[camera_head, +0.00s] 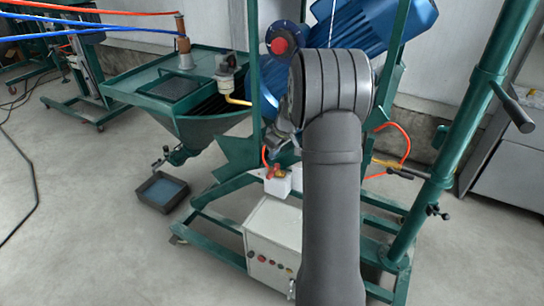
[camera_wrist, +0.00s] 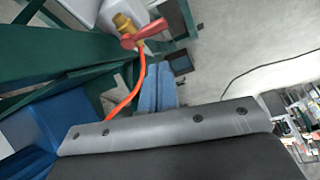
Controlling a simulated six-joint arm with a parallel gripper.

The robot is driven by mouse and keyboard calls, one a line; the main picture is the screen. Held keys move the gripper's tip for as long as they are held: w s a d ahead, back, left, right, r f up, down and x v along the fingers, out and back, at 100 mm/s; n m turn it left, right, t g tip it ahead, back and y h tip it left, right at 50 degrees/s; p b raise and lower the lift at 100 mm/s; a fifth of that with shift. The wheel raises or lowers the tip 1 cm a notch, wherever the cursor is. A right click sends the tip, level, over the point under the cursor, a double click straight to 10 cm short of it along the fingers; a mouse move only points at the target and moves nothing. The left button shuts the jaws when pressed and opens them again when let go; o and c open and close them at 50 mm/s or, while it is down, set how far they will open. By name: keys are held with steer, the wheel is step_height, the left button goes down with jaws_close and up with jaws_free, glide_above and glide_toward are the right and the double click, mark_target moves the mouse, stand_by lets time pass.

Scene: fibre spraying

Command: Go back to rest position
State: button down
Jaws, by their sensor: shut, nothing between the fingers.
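In the wrist view my gripper (camera_wrist: 158,72) shows as two light blue fingers side by side beyond the grey mounting bar. They are shut with nothing between them. In the head view my own dark grey arm rises through the middle and hides most of the gripper. A valve with a red handle and brass fitting (camera_wrist: 128,27) lies just beyond the fingertips in the wrist view, apart from them as far as I can see. An orange hose (camera_wrist: 129,99) runs from it. The valve also shows in the head view (camera_head: 274,172), left of my arm.
A green machine frame (camera_head: 205,226) surrounds my arm, with a blue cylinder (camera_head: 345,25) behind it. A white control box (camera_head: 272,240) stands low in the frame. A green hopper table (camera_head: 125,84) and a small tray (camera_head: 161,190) are left. The left floor is mostly clear.

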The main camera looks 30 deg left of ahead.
mark_target(271, 175)
stand_by(0.4)
steer(key=x, duration=0.3)
steer(key=shift+s+f, duration=0.1)
steer(key=shift+f, duration=0.2)
steer(key=w+a+f+m+t+h, duration=0.3)
steer(key=w+a+f+m, duration=0.3)
steer(key=m, duration=0.8)
steer(key=shift+w+a+m+h, duration=0.3)
steer(key=shift+w+a, duration=0.1)
steer(key=shift+w, duration=0.3)
steer(key=shift+s, duration=0.1)
stand_by(0.5)
